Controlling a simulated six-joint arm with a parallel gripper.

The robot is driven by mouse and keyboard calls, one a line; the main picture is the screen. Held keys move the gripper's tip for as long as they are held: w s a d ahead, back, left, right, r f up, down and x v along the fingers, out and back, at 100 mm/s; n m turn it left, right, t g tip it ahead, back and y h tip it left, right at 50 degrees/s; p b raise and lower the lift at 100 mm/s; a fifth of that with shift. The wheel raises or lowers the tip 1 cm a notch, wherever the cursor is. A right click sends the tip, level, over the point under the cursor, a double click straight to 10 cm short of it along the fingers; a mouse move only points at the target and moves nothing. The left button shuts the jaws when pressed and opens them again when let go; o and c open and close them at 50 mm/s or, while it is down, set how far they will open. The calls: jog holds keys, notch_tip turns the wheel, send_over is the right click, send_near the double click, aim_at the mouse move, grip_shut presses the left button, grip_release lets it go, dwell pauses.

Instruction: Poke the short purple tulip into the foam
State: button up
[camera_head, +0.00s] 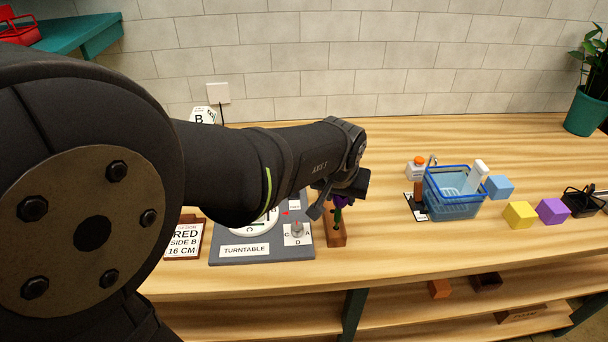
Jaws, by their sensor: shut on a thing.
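The purple tulip (342,201) shows a dark purple head with a bit of green stem below it. My gripper (336,199) is at the head of the tulip and shut on it; the fingers partly cover the flower. The stem is over or in a brown wooden block (336,238); I cannot tell whether its lower end is still in the block. The foam cannot be made out; my arm covers much of the turntable (262,247), where only part of a white disc (242,228) shows.
A knob (297,230) is on the turntable's right corner. A blue basket (455,205), a yellow cube (519,214) and a purple cube (553,211) are at right. The table between block and basket is clear.

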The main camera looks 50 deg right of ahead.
jog(key=shift+f, duration=0.65)
dwell(0.8)
dwell(0.6)
jog(key=o, duration=0.7)
jog(key=shift+o, duration=0.2)
jog(key=shift+r, duration=0.15)
jog(key=v, duration=0.6)
dwell(0.9)
jog(key=shift+s+a, duration=0.1)
